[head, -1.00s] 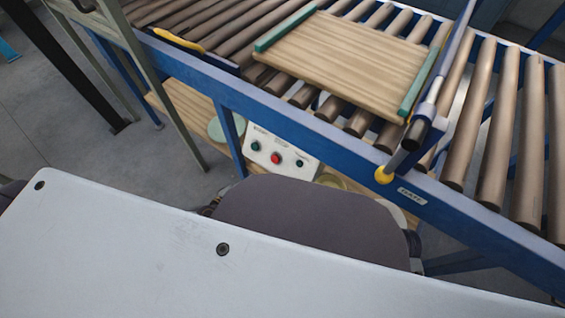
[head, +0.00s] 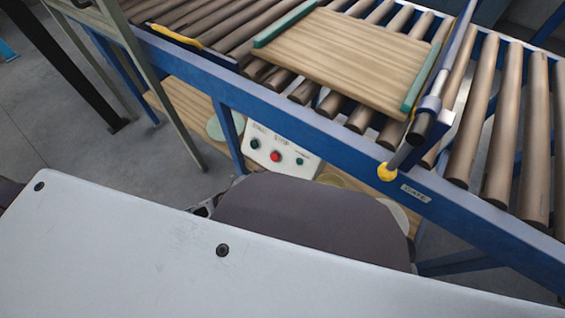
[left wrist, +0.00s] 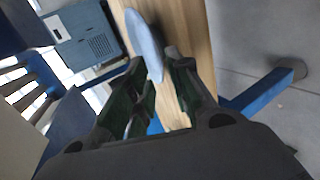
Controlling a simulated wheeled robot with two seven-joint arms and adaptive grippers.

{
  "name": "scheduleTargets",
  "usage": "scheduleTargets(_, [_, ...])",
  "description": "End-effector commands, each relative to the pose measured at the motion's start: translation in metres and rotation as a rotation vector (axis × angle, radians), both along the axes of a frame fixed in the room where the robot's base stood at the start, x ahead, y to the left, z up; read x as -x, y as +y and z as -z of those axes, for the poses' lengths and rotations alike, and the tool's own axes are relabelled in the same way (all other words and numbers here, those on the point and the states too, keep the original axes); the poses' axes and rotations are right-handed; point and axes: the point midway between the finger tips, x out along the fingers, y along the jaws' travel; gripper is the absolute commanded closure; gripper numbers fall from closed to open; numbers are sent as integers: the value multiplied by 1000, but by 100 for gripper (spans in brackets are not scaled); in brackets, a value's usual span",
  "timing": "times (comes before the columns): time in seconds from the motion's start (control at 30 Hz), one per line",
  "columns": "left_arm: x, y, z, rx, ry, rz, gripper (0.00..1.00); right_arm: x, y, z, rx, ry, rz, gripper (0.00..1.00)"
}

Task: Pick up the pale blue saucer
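The pale blue saucer (left wrist: 146,42) shows in the left wrist view, seen nearly edge-on in front of a wooden board (left wrist: 185,22). My left gripper (left wrist: 155,68) is open, with its dark fingers on either side of the saucer's near edge. I cannot tell whether either finger touches it. In the head view my grey arm link covers most of this area, and I cannot make out the left fingers or the pale blue saucer there. My right gripper is in neither view.
A roller conveyor with a blue frame (head: 300,128) carries a wooden tray (head: 345,58). Below it, a wooden shelf (head: 180,102) bears a white button box (head: 262,160), a pale green dish (head: 213,127) and a whitish dish (head: 400,214). A blue leg (left wrist: 265,92) stands right in the wrist view.

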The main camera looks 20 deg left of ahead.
Motion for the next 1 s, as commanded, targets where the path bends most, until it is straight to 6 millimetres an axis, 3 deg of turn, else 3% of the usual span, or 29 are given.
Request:
scheduleTargets(0.67, [-11,-5,6,1,0,0,79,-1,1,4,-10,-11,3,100])
scheduleTargets(1.0, [-34,-17,16,2,-1,0,79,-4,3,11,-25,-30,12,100])
